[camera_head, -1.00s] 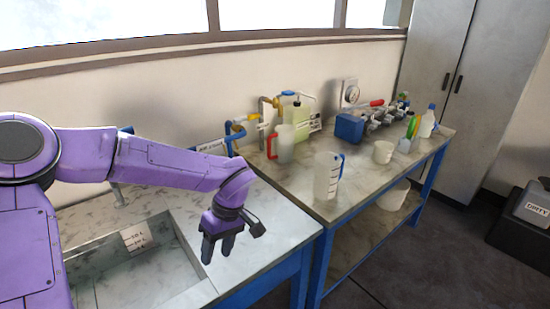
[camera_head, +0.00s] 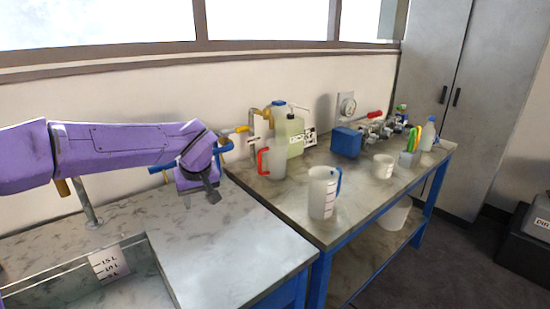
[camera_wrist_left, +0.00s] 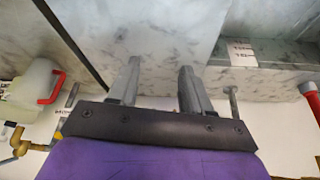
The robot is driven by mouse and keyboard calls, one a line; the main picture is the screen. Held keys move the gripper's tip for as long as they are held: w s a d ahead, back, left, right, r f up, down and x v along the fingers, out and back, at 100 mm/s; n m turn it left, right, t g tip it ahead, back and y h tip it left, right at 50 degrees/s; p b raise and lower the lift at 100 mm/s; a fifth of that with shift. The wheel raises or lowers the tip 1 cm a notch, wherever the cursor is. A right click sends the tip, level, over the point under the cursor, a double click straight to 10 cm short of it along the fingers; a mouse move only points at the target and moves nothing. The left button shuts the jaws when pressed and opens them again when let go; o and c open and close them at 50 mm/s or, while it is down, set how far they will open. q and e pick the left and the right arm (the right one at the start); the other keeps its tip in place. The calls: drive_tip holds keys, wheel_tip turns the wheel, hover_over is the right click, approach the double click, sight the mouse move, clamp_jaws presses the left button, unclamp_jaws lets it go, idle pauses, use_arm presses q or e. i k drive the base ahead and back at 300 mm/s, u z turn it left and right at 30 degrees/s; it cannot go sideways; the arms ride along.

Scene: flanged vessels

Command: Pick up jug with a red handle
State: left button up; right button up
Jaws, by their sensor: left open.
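The jug with a red handle (camera_head: 277,159) is pale and translucent and stands upright on the blue-framed bench, its red handle facing left. My right gripper is not in view.
A jug with a blue handle (camera_head: 321,194) stands nearer the front of the bench. Behind the red-handled jug are a yellowish container (camera_head: 290,134) and pipework with a yellow lever. A blue box (camera_head: 346,143) and white beaker (camera_head: 382,166) stand further right. A sink (camera_head: 85,285) is at lower left.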

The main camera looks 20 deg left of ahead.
sight(276, 150)
drive_tip(key=i, duration=1.25)
drive_tip(key=z, duration=0.05)
